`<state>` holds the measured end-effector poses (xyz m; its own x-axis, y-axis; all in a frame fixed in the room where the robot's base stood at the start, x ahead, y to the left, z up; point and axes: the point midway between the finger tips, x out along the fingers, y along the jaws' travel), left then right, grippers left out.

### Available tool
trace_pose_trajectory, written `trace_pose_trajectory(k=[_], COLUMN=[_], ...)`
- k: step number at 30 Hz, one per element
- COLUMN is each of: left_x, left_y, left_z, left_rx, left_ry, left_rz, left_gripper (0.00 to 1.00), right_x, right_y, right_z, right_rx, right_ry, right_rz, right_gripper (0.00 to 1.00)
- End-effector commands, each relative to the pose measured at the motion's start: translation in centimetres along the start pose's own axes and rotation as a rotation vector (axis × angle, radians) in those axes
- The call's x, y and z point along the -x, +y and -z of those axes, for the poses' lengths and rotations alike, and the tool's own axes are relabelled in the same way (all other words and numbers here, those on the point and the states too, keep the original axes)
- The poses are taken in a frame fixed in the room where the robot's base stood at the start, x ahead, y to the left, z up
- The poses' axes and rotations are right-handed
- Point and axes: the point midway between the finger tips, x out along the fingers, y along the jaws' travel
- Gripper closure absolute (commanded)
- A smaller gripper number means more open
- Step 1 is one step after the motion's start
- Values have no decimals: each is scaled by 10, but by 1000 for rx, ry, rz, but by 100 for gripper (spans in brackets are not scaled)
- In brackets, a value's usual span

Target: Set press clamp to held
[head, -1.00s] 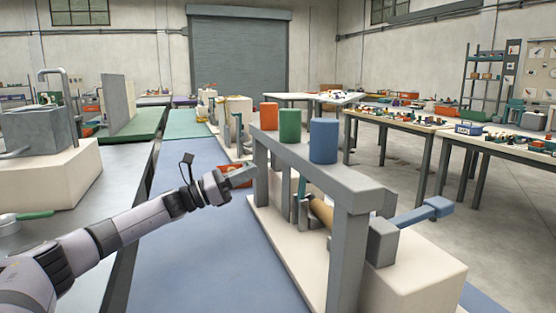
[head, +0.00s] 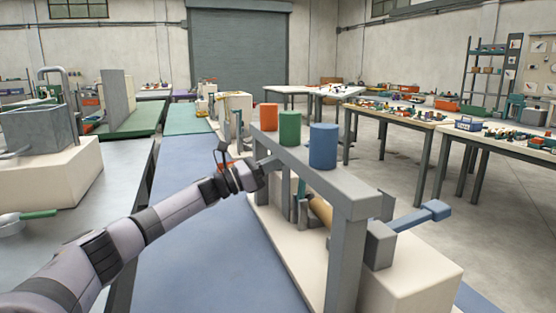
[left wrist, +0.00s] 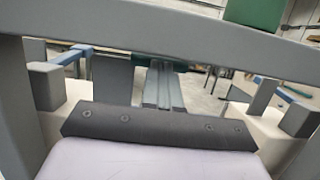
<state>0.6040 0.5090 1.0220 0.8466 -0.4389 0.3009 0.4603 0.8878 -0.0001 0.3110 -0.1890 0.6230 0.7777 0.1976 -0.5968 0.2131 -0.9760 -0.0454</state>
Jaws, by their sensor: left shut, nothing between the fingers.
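The winder's grey frame (head: 350,200) stands on a cream base (head: 412,280), with orange (head: 269,117), green (head: 289,128) and blue (head: 323,146) cylinders on its top beam. Under the beam are a brown roll (head: 320,209) and slim grey and teal upright parts (head: 301,188). I cannot tell which part is the press clamp. My left gripper (head: 270,163) is at the frame's far left end, just below the beam; its tip is partly hidden. In the left wrist view its fingers (left wrist: 163,88) are shut and empty, below the beam (left wrist: 165,30). My right gripper is not in view.
A blue crank handle (head: 420,216) sticks out on the winder's right. A blue mat (head: 205,240) lies clear to its left. A grey tank on a cream block (head: 55,170) stands at the left. Cluttered tables (head: 400,118) stand at the right.

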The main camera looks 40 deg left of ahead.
Motion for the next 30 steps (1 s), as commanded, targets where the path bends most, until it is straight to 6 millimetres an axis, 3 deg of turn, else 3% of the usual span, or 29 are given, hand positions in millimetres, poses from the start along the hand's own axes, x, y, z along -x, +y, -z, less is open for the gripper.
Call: trace_pose_trajectory(k=[11,22,30], left_x=[-2,-18,-21], left_y=[0,0,0], left_z=[0,-7,-2], left_rx=[0,0,0], left_ry=[0,108,140], left_rz=[0,0,0], left_gripper=[100,100,100], right_x=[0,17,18], right_y=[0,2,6], right_z=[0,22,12], right_rx=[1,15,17], right_ry=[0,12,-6], right_rz=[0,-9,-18], right_gripper=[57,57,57])
